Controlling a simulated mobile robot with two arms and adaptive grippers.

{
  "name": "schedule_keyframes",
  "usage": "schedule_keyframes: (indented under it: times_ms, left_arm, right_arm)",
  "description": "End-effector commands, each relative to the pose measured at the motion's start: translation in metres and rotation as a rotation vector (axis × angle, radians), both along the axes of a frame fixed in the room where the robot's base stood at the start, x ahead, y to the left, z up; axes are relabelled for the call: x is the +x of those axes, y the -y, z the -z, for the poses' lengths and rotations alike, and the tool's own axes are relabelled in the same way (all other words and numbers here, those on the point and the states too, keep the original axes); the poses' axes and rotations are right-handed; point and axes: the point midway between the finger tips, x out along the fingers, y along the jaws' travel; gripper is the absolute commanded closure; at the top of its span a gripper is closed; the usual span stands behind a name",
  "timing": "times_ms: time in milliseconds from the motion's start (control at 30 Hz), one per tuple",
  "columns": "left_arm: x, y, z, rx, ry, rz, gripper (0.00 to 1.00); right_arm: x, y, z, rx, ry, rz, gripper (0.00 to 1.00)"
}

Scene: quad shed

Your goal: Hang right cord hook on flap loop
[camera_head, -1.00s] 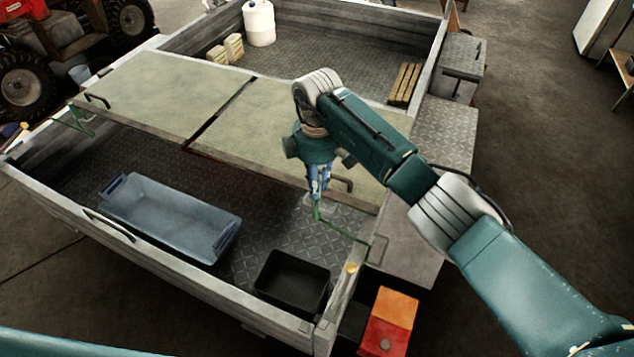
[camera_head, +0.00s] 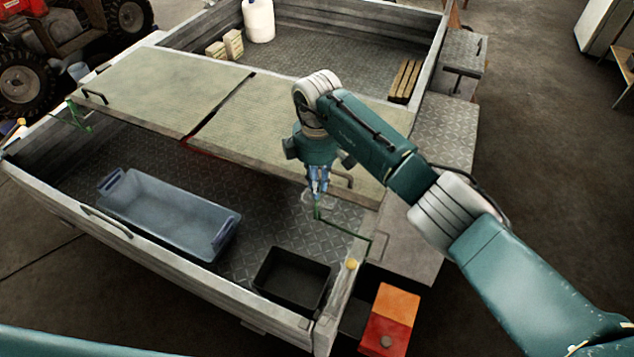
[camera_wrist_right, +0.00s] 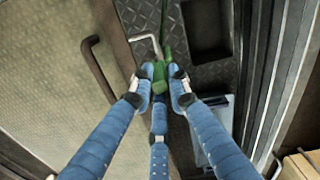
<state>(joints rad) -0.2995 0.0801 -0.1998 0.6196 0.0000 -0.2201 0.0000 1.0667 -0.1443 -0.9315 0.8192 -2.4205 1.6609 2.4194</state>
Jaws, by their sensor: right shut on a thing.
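My right gripper (camera_head: 318,190) is shut on the green end of the right cord hook (camera_wrist_right: 160,75), above the trailer bed by the right flap's front edge. In the wrist view, three blue fingers (camera_wrist_right: 159,88) close around the green piece, and a pale bent hook (camera_wrist_right: 143,38) sticks out past it. The green cord (camera_head: 345,231) runs from the gripper to the trailer's right side. The dark loop (camera_head: 343,180) on the right flap (camera_head: 275,125) stands just right of the gripper. In the wrist view the loop (camera_wrist_right: 96,62) is left of the hook, apart from it. My left gripper is out of view.
A blue tub (camera_head: 165,215) and a black tray (camera_head: 292,279) stand on the trailer bed. The trailer's front wall (camera_head: 190,275) runs below them. The left flap (camera_head: 165,90) has a similar loop, with another green cord (camera_head: 82,122) near its left corner.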

Motion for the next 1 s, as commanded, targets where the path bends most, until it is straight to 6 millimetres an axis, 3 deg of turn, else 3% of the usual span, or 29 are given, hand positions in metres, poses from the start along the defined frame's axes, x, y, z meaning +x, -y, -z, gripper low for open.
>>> schedule_keyframes:
  times_ms: [733, 767, 833, 867, 1000]
  left_arm:
    - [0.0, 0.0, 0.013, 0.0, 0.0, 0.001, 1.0]
    - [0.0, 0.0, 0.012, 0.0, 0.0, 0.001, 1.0]
    - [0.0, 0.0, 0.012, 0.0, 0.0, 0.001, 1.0]
    - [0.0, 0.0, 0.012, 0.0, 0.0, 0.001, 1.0]
    - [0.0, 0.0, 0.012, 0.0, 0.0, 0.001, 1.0]
  right_arm:
    - [0.0, 0.0, 0.019, 0.0, -0.001, 0.0, 1.0]
    - [0.0, 0.0, 0.018, 0.001, 0.0, 0.0, 0.8]
    - [0.0, 0.0, 0.018, 0.001, 0.0, 0.0, 0.66]
    - [0.0, 0.0, 0.018, 0.001, 0.0, 0.0, 0.62]
    - [0.0, 0.0, 0.018, 0.0, 0.0, 0.0, 0.62]
